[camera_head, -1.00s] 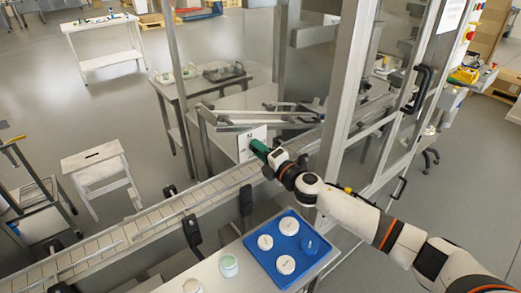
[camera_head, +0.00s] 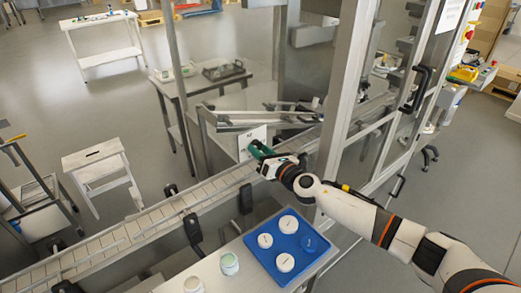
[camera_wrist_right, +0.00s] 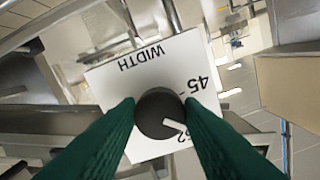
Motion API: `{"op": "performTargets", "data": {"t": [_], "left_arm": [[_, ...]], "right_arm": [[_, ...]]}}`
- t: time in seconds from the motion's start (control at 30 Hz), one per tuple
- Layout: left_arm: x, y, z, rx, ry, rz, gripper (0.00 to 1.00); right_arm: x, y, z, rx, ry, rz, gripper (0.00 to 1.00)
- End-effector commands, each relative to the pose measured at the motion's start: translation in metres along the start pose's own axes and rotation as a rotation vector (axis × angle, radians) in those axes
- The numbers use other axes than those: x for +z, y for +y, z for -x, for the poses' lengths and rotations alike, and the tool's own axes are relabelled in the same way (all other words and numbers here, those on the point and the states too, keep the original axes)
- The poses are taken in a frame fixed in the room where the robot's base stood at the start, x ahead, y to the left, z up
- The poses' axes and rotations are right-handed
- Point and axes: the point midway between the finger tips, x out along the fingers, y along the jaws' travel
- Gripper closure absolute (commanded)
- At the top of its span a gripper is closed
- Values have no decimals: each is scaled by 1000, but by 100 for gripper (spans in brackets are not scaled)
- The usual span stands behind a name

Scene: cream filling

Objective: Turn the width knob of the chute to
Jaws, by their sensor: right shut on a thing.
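The width knob (camera_wrist_right: 160,115) is a round dark knob with a white pointer line, on a white plate (camera_wrist_right: 150,75) marked WIDTH. In the right wrist view its pointer aims to the lower right, beside a partly hidden mark ending in 2; the mark 45 is further up on the right. My right gripper (camera_wrist_right: 163,112) has its green fingers on both sides of the knob, shut on it. In the head view, the right gripper (camera_head: 258,150) is at the white plate (camera_head: 251,138) beside the conveyor, and the knob is hidden. My left gripper is not in view.
The conveyor (camera_head: 150,221) runs diagonally below the plate. A blue tray (camera_head: 264,253) with white-lidded tubs and a blue item stands in front. A metal frame post (camera_head: 340,110) rises close to my right arm. A white stool (camera_head: 93,161) stands at left.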

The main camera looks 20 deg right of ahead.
Motion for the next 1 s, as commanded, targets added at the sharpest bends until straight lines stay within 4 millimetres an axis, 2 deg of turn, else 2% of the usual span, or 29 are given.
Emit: {"op": "performTargets", "data": {"t": [0.6,1.0], "left_arm": [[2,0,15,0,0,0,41],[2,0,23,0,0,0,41]], "right_arm": [[1,2,1,0,-5,580,89],[1,2,0,-2,-5,861,89]]}}
